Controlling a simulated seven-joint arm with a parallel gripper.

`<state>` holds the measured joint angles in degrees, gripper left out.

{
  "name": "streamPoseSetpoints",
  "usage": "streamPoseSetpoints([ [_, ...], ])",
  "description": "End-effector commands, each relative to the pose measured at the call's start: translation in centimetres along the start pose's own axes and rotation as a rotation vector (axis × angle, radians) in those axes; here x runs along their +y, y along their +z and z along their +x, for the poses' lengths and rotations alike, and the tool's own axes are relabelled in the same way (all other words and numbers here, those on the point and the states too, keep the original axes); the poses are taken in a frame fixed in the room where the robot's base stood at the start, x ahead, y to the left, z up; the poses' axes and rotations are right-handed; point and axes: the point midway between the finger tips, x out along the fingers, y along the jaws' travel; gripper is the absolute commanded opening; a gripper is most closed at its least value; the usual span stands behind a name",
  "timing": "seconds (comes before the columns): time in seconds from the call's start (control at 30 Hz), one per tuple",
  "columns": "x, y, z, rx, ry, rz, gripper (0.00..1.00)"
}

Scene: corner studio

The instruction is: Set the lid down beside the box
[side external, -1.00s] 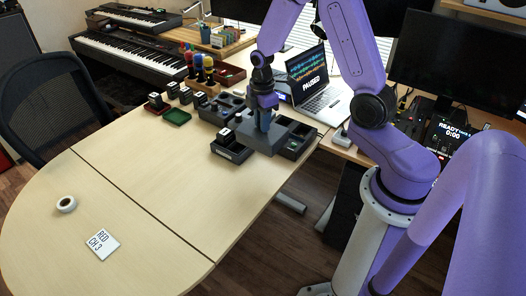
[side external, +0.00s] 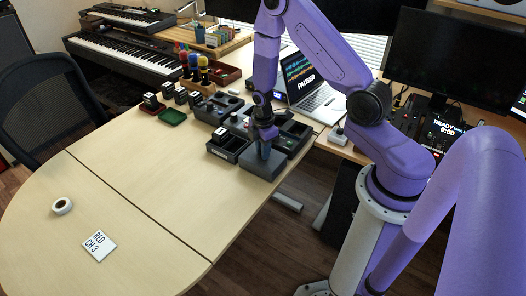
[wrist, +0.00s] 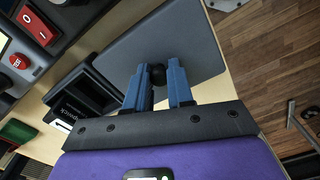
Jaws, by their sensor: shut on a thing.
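The lid (side external: 258,171) is a flat dark grey square plate. It is also seen in the wrist view (wrist: 195,35), with a round black knob (wrist: 157,73) near its lower part. My gripper (side external: 264,151) is shut on this knob, its blue fingers on either side. The lid is at the table's right edge, beside a dark open tray (side external: 228,147); whether it touches the tabletop is unclear. The box appears to be the uncovered dark unit (side external: 238,124) behind it, with a red button (wrist: 18,61) and a red switch (wrist: 36,25) in the wrist view.
Dark compartment trays (side external: 292,133) lie behind the lid. A green tray (side external: 172,117) and small black blocks stand to the left. A laptop (side external: 318,95) is at the back. The front table (side external: 170,190) is largely clear, with a tape roll (side external: 62,206) and a card (side external: 99,245).

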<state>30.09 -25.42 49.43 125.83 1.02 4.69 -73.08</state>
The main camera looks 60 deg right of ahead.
Motion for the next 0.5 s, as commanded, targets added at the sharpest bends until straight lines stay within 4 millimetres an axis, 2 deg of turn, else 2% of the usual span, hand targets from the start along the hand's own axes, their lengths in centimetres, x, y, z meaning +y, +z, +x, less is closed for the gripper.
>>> streamPoseSetpoints([
  [0.1,-0.05,0.02,0.84,0.000,-0.001,0.000,0.00],
  [0.5,-0.03,0.01,1.19,0.000,-0.001,-0.001,0.00],
])
